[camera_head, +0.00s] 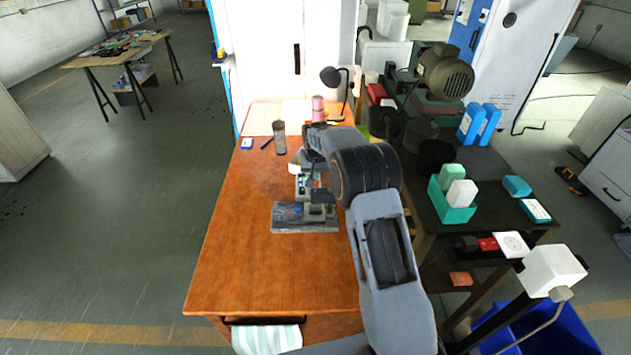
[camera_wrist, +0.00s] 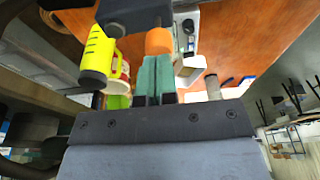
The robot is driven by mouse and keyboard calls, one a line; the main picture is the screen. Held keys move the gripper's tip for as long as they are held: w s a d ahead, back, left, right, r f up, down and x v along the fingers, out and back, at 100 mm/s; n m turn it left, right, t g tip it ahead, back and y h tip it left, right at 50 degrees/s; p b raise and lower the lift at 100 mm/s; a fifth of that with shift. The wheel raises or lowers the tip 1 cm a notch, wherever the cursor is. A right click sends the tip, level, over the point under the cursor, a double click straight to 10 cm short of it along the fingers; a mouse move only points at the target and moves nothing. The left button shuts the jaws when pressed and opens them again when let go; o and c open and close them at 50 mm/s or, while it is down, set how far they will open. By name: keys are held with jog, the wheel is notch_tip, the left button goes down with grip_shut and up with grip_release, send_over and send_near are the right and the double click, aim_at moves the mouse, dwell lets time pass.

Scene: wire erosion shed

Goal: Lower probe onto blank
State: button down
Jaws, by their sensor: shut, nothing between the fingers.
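A grey slab-like base (camera_head: 290,222) with a small instrument (camera_head: 316,211) on it sits on the wooden table in the head view. My arm partly covers this area, and I cannot pick out the probe or the blank for sure. In the wrist view my gripper (camera_wrist: 157,62) has its two teal fingers together, with nothing between them. An orange rounded piece (camera_wrist: 159,41) lies right at the fingertips, below a dark grey block (camera_wrist: 135,12); I cannot tell whether the fingers touch it. In the head view the fingertips are not clear.
The wooden table (camera_head: 240,270) is bare at its front left. A dark cup (camera_head: 279,138) and a pink cylinder (camera_head: 318,105) stand toward the back, near a black lamp (camera_head: 331,76). A teal bin (camera_head: 453,208) stands on the dark bench at right. A yellow object (camera_wrist: 97,52) is left of the fingers.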

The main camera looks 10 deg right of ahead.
jog(key=shift+f+b, duration=0.45)
jog(key=shift+f, duration=0.2)
jog(key=shift+r, duration=0.15)
jog(key=shift+r+p, duration=2.15)
jog(key=shift+r, duration=1.25)
